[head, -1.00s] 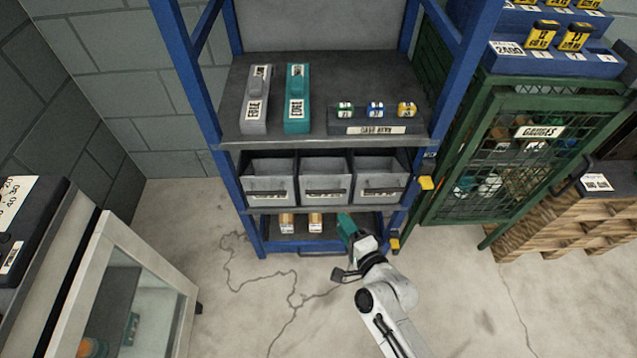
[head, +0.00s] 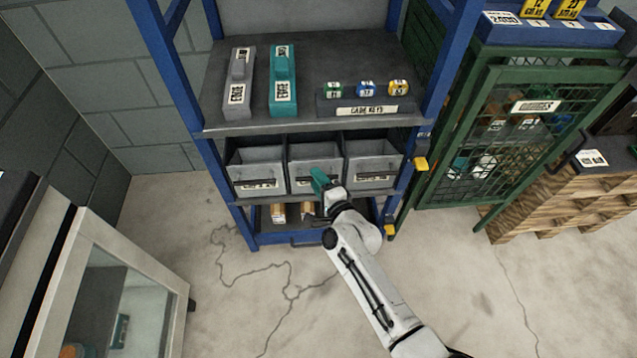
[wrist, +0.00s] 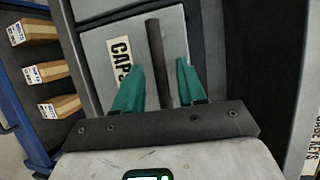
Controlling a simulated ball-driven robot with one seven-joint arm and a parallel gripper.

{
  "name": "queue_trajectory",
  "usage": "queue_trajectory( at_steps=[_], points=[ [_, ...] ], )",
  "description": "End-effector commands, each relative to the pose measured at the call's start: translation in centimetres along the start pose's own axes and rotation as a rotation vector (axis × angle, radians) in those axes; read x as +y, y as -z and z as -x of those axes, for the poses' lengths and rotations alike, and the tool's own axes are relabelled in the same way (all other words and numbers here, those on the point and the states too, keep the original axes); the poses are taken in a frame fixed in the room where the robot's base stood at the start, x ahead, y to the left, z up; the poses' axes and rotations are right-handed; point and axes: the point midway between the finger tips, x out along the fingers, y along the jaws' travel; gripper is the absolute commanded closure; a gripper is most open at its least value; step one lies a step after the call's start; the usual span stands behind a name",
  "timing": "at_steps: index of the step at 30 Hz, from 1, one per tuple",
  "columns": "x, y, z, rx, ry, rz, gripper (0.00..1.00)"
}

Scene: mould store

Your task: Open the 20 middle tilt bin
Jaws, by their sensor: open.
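The middle tilt bin (head: 314,151) is a grey bin between two like it on the blue rack. In the wrist view its grey front (wrist: 134,34) carries a label beginning "CAPS" (wrist: 119,55) and a dark bar handle (wrist: 156,55). My gripper (head: 319,180) is at this bin's front in the head view and hides part of it. In the wrist view my gripper (wrist: 160,68) is open, its teal fingers on either side of the handle. I cannot tell whether they touch it. The bin looks closed.
The left bin (head: 256,170) and right bin (head: 374,165) flank it. Small boxes (head: 278,212) sit below. A green mesh cage (head: 500,145) stands right.

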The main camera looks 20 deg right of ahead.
Motion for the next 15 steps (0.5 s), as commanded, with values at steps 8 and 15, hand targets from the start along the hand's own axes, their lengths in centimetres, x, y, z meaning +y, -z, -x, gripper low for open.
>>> queue_trajectory(
  at_steps=[8, 15],
  points=[
    [-0.03, 0.01, -0.11, 0.0, 0.0, 0.0, 0.6],
    [-0.03, 0.0, -0.1, 0.0, 0.0, 0.0, 0.83]
  ],
)
